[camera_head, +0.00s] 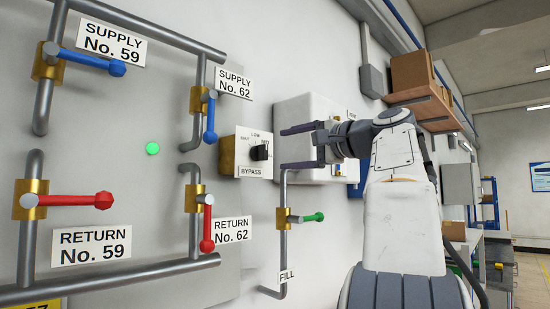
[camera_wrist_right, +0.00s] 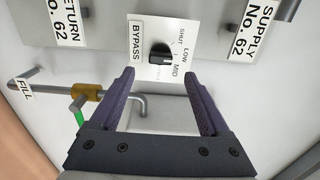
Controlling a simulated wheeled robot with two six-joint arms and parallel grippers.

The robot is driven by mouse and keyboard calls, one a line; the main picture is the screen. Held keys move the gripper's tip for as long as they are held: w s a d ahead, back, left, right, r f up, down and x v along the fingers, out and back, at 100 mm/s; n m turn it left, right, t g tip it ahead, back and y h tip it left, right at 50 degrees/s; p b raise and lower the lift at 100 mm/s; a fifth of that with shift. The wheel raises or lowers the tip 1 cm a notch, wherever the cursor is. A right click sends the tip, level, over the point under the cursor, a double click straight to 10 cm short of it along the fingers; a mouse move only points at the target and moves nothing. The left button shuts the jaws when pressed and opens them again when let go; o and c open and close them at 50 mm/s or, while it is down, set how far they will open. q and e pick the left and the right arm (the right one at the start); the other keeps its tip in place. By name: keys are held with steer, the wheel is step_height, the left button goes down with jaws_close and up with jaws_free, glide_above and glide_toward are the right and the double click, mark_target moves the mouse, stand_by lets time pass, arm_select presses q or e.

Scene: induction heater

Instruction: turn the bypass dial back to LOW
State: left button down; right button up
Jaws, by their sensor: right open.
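The bypass dial is a black knob (camera_head: 259,153) on a white plate (camera_head: 242,166) marked BYPASS, with SHUT, LOW and MID around it. In the right wrist view the knob (camera_wrist_right: 160,53) sits beyond the fingertips, roughly centred between them. Its pointer is too small to read surely. My right gripper (camera_head: 283,149) is open and empty, just right of the dial in the head view, its dark fingers pointing at the wall. It also shows open in the right wrist view (camera_wrist_right: 160,78), apart from the knob. My left gripper is not in view.
Blue-handled supply valves (camera_head: 117,68) (camera_head: 210,135) and red-handled return valves (camera_head: 103,200) (camera_head: 207,242) lie left of the dial. The fill pipe with its green-handled valve (camera_head: 313,217) stands below my right gripper. A white box (camera_head: 300,108) is on the wall behind it.

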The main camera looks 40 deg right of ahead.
steer(key=shift+s, duration=1.55)
